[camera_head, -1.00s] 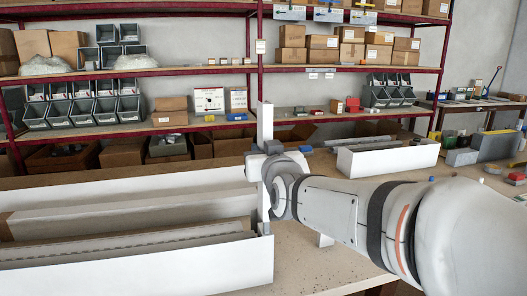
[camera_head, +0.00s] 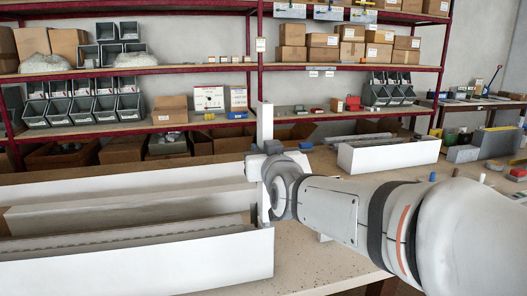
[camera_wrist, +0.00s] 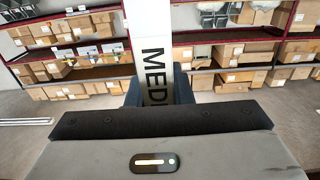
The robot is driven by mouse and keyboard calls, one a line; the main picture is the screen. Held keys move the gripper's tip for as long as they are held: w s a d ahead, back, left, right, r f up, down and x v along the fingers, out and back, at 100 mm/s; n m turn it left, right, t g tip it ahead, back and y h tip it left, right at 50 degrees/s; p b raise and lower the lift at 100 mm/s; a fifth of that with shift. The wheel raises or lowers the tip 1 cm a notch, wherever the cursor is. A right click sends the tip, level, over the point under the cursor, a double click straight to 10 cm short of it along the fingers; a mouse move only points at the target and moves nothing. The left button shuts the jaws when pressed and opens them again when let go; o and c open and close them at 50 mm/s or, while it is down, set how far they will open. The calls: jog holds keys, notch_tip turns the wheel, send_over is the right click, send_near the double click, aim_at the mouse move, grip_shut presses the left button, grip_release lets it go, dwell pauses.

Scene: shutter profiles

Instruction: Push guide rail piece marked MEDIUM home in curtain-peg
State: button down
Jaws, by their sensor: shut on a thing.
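The guide rail piece marked MEDIUM (camera_head: 265,125) is a white, narrow, upright strip in the head view. My gripper (camera_wrist: 160,92) is shut on this piece. In the head view my gripper (camera_head: 268,167) is at the right end of the long white boxes. I cannot make out the curtain-peg, nor whether the piece's lower end touches anything.
A long white box (camera_head: 150,265) with grey profiles lies at the left. A shorter white box (camera_head: 390,155) stands behind my arm. Small blue, red and grey items lie at the right of the bench (camera_head: 320,270). Red-framed shelves (camera_head: 160,70) with bins and cartons stand behind.

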jog(key=shift+f+b, duration=0.7)
jog(key=shift+f, duration=0.05)
jog(key=c, duration=1.2)
grip_release()
jog(key=shift+s, duration=0.1)
jog(key=v, duration=0.7)
jog(key=shift+s+d, duration=0.15)
jog(key=shift+s, duration=0.15)
